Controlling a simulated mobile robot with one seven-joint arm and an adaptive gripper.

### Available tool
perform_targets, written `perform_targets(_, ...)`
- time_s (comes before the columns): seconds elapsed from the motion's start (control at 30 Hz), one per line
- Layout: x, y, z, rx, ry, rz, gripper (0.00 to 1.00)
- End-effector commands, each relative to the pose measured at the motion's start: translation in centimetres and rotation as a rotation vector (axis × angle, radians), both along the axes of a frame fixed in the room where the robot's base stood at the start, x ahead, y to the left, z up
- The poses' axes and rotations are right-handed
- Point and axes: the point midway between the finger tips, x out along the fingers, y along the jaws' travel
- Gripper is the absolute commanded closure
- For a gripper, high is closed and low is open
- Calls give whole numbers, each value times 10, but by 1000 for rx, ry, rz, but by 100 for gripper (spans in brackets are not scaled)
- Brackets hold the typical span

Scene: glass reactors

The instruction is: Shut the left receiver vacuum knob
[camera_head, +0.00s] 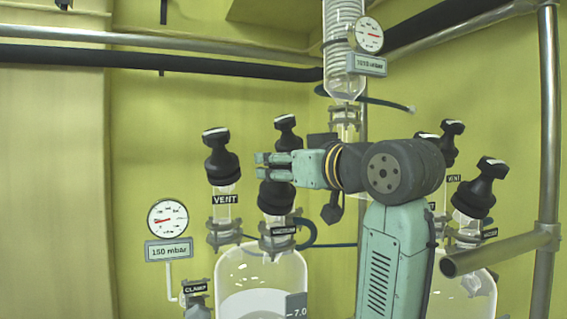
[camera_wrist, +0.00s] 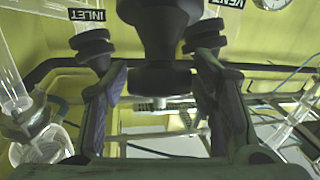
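The left receiver (camera_head: 262,268) is a glass vessel with several black knobs on its necks. Its front knob (camera_head: 276,197) sits over a small dark label too small to read; by position it appears to be the vacuum knob. My gripper (camera_head: 262,166) is at this knob's upper part and hides some of it. In the wrist view a large black knob (camera_wrist: 158,45) fills the top middle. My open fingers (camera_wrist: 160,88) stand on either side of it, with visible gaps. Whether the knob is open or shut cannot be told.
The vent knob (camera_head: 220,155) stands left, another knob (camera_head: 286,130) behind. The wrist view shows an INLET label (camera_wrist: 86,15). A gauge (camera_head: 167,218) over a 150 mbar plate is at left. The right receiver's knobs (camera_head: 482,188) and metal pipes (camera_head: 500,250) are right of my arm.

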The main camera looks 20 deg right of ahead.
Motion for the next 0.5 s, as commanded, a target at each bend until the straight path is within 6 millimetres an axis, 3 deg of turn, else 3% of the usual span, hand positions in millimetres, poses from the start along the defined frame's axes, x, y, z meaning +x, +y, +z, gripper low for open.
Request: perform_targets(0.5,0,0,0,0,0,0,84)
